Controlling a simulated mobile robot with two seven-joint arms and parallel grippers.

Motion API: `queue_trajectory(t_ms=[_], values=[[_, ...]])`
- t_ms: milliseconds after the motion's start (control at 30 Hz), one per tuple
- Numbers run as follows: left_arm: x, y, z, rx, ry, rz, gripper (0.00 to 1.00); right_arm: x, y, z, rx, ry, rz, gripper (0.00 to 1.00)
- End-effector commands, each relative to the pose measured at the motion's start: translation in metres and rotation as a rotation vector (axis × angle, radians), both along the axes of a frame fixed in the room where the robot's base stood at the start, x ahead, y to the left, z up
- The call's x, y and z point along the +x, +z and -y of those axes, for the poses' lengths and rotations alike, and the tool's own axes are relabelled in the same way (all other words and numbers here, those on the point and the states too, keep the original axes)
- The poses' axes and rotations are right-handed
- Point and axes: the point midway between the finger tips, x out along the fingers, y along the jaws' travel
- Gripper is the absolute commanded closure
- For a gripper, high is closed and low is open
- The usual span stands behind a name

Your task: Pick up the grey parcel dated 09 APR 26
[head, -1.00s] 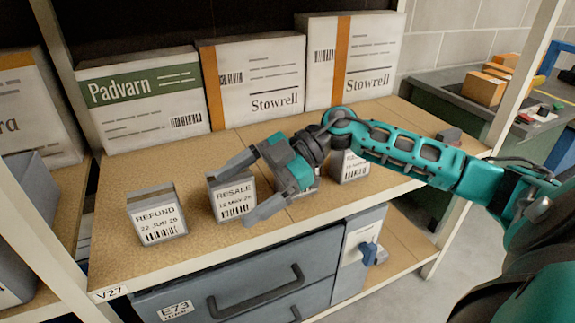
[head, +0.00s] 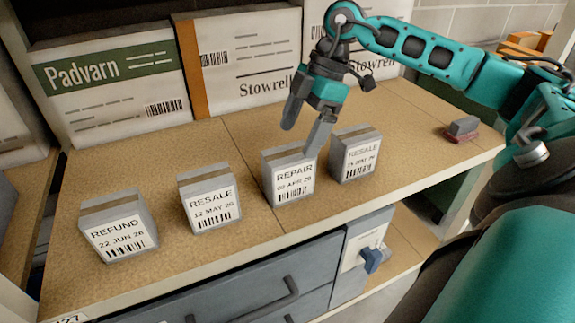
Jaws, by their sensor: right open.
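Several small grey parcels with white labels stand in a row on the shelf. The parcel labelled REPAIR (head: 289,177) is third from the left, and its date reads as 09 APR 26, slightly blurred. To its left are the REFUND 22 JUN 26 parcel (head: 119,228) and the RESALE 12 MAY 26 parcel (head: 209,198). To its right is another RESALE parcel (head: 355,155), its date hard to read. My right gripper (head: 302,140) is open and empty, fingers pointing down, just above and behind the REPAIR parcel. My left gripper is not in view.
Large white boxes, the Padvarn box (head: 115,90) and a Stowrell box (head: 245,65), stand along the back of the shelf (head: 400,140). A dark red and grey item (head: 462,130) lies at the right end. Below are blue-grey drawers (head: 265,290).

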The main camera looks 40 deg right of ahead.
Motion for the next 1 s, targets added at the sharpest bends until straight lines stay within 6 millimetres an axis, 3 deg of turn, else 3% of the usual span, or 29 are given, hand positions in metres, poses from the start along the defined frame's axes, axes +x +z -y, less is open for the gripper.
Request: queue_trajectory(t_ms=[100,467,700,1000], values=[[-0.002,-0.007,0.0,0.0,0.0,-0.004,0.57,0.002,-0.023,-0.009,0.003,0.002,-0.003,0.08],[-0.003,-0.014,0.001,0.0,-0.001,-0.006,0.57,0.006,-0.049,-0.017,0.002,0.002,0.0,0.08],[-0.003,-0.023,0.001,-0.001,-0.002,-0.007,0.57,0.012,-0.083,-0.026,0.004,0.004,0.001,0.08],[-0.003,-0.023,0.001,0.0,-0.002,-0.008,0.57,0.013,-0.089,-0.029,0.002,0.001,0.003,0.09]])
